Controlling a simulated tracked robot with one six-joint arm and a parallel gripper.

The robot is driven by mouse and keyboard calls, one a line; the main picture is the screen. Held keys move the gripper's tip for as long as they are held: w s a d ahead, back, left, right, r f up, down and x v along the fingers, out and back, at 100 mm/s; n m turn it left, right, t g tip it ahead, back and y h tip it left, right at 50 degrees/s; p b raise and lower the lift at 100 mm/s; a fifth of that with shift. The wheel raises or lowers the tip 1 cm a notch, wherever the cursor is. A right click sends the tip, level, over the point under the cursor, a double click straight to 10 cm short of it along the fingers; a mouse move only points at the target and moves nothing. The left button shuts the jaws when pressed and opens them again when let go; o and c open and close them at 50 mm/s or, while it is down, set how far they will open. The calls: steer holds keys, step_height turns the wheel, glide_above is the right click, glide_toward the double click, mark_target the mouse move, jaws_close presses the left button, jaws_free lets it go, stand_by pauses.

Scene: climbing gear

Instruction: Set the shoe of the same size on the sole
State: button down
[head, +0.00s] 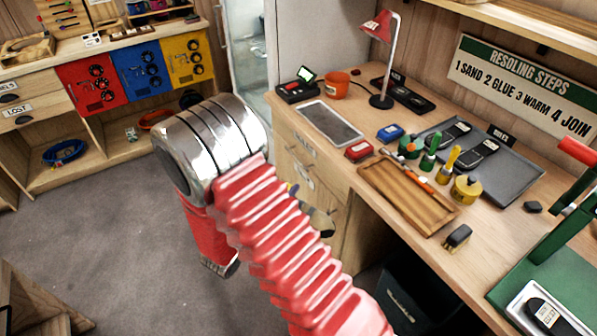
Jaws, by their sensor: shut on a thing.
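Two dark soles with pale labels, a left one (449,135) and a right one (476,156), lie on a grey tray (521,176) on the workbench. Another dark piece with a white label (543,312) lies in a white-rimmed tray on the green base at the lower right; I cannot tell if it is a sole or a shoe. My red, ribbed arm fills the middle. My gripper is hidden behind it. A small grey and tan part (318,219) shows past the arm's right side; I cannot tell what it is. I can make out no shoe for certain.
A wooden tray (372,178), glue pots and brushes, a grey tablet (329,121) and a red lamp (384,28) crowd the bench. A green press (568,235) stands at the right. Shelves with coloured boxes are at the back left. The grey floor at left is clear.

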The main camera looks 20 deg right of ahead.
steer(key=a+f, duration=0.4)
steer(key=shift+w+f, duration=0.3)
steer(key=shift+w, duration=0.05)
steer(key=shift+s, duration=0.1)
